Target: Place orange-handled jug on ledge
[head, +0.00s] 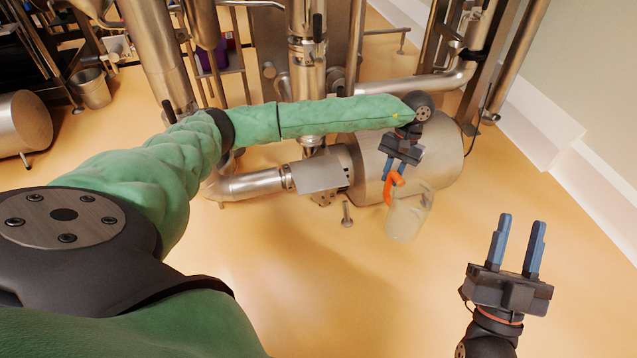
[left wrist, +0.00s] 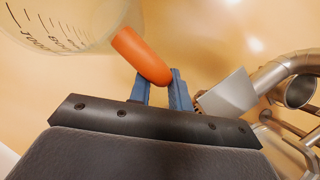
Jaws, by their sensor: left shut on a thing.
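The jug (head: 408,217) is a clear, pale measuring jug with an orange handle (head: 389,190). My left gripper (head: 394,178) is shut on the handle, and the jug hangs in front of the large steel cylinder. In the left wrist view the orange handle (left wrist: 140,55) lies at the blue fingers (left wrist: 160,90), and the jug body (left wrist: 70,25) with its printed scale is cut off at the top left. A flat metal plate, seemingly the ledge (head: 320,177), is left of the jug, apart from it; it also shows in the left wrist view (left wrist: 226,98). My right gripper (head: 522,220) is open and empty.
A large steel cylinder (head: 440,155) stands behind the jug. A steel pipe (head: 250,184) runs up to the plate from the left. A bucket (head: 92,88) stands at the far left. The yellow floor (head: 330,290) in front is clear.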

